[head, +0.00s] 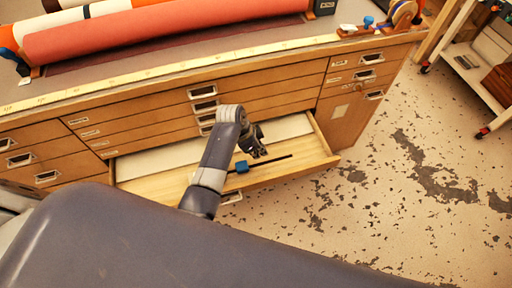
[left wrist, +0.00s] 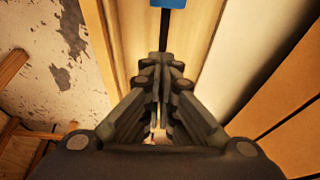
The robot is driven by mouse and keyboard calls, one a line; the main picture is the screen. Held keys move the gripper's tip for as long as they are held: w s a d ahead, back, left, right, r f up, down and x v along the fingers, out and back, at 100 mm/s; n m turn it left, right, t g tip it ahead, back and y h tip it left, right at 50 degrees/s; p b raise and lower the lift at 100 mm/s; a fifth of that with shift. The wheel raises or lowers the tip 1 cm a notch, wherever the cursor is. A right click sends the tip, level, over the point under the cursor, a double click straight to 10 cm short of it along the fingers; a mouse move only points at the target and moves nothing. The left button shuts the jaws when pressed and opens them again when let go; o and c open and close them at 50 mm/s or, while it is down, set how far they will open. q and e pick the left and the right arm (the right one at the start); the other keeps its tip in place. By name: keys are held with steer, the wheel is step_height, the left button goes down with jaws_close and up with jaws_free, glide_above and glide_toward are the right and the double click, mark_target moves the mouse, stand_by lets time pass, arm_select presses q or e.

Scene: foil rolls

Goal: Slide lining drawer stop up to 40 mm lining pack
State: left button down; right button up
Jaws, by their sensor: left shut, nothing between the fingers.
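A blue stop (head: 242,167) sits on a thin black rail (head: 275,159) in the open wooden drawer (head: 325,157). Its edge also shows at the top of the left wrist view (left wrist: 168,3). A pale, flat lining pack (head: 160,161) lies in the drawer behind the rail; my left arm hides part of it. It shows at the right in the left wrist view (left wrist: 248,62). My left gripper (head: 261,152) is shut and empty above the rail, just right of the blue stop and apart from it. Its closed fingertips (left wrist: 160,60) are over the rail line. My right gripper is not seen.
The wooden cabinet (head: 75,168) has several closed drawers around the open one. Red and orange rolls (head: 170,35) lie on its top behind a yellow measuring strip (head: 165,70). A wheeled cart (head: 480,65) stands far right. The speckled floor (head: 400,220) is clear at right.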

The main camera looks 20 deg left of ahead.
mark_target(245, 165)
arm_select(q)
steer(key=b+x, duration=0.1)
steer(key=x, duration=0.5)
steer(key=shift+w+f, duration=0.15)
steer(key=shift+s+a+r+p, duration=0.15)
steer(key=shift+s+a+p, duration=0.25)
steer(key=shift+a, duration=0.2)
steer(key=shift+s+a+r+p, duration=0.15)
steer(key=shift+s+a+p, duration=0.1)
steer(key=shift+s+a, duration=0.25)
steer(key=shift+s+a+f, duration=0.1)
steer(key=shift+s+a, duration=0.15)
steer(key=shift+a, duration=0.35)
steer(key=s+a+p, duration=0.2)
steer(key=a, duration=0.1)
steer(key=shift+s, duration=0.1)
steer(key=shift+s+a, duration=0.1)
steer(key=shift+a, duration=0.2)
steer(key=shift+d, duration=0.2)
